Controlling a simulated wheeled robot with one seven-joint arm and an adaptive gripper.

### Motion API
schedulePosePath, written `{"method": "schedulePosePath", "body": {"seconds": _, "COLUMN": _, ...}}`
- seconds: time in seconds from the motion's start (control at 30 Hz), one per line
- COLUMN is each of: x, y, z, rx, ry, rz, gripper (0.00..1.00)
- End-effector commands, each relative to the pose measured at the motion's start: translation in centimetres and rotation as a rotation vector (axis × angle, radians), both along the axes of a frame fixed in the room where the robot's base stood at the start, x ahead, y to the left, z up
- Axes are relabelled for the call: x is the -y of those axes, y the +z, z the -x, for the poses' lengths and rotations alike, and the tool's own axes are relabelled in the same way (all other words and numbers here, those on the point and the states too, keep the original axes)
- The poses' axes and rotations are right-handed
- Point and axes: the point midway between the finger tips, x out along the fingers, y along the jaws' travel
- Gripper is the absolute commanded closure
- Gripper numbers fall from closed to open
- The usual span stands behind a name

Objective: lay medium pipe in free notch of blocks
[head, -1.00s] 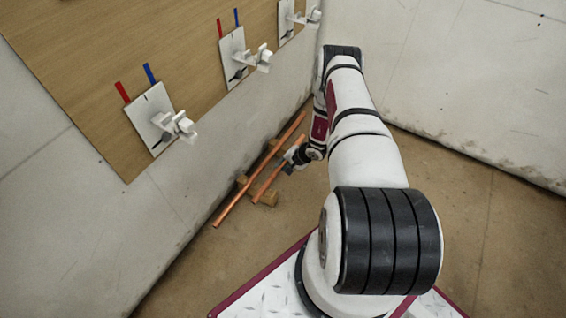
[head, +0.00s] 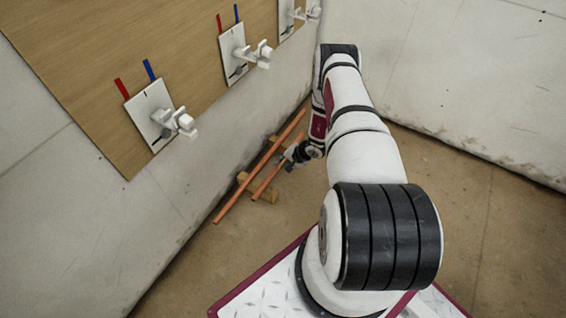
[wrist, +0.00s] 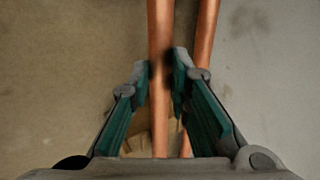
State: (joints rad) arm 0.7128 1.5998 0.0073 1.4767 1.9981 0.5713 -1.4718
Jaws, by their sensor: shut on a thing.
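My gripper (head: 291,160) is low near the floor by the wall, shut on the shorter copper pipe (head: 266,183), the medium pipe. In the wrist view this pipe (wrist: 160,100) runs lengthwise between the two fingers (wrist: 160,70). A longer copper pipe (head: 240,193) lies across the wooden blocks on the wall side, roughly parallel to it. I cannot tell whether the held pipe touches the blocks or which notch is free.
The longer pipe (wrist: 207,30) is close beside my right finger in the wrist view. The wall (head: 190,190) rises just left of the pipes. A wooden board (head: 100,70) with white brackets (head: 175,122) hangs above. Bare floor (head: 440,200) lies to the right.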

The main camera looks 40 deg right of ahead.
Motion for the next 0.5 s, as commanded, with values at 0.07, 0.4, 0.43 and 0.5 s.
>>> {"method": "schedulePosePath", "body": {"seconds": 0.07, "x": 0.0, "y": -0.07, "z": -0.04, "rx": 0.001, "ry": 0.0, "rz": 0.0, "gripper": 1.0}}
{"method": "schedulePosePath", "body": {"seconds": 0.4, "x": 0.01, "y": -0.42, "z": -0.05, "rx": 0.001, "ry": 0.001, "rz": 0.0, "gripper": 1.0}}
{"method": "schedulePosePath", "body": {"seconds": 0.43, "x": 0.02, "y": -0.45, "z": -0.06, "rx": 0.001, "ry": 0.001, "rz": 0.0, "gripper": 1.0}}
{"method": "schedulePosePath", "body": {"seconds": 0.5, "x": 0.03, "y": -0.52, "z": -0.07, "rx": 0.001, "ry": 0.001, "rz": 0.0, "gripper": 1.0}}
